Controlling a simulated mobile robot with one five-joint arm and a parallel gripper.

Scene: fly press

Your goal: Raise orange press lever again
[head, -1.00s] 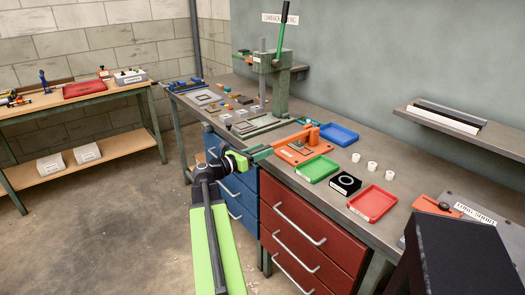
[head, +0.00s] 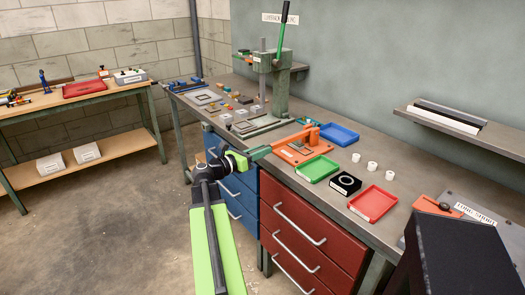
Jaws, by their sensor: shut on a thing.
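The small orange press (head: 296,155) stands on the bench, with its upright post at its back right. Its orange lever (head: 290,140) slopes from the post down to the left, towards my gripper. My gripper (head: 268,150), with green fingers, reaches in from the left over the bench's front edge. It is shut on the lever's end, which the fingers mostly hide.
A green tray (head: 318,169), a blue tray (head: 339,134) and a black block with a ring (head: 345,184) lie right of the press. A tall green press (head: 279,88) stands behind. Blue and red drawers (head: 308,228) fill the bench front.

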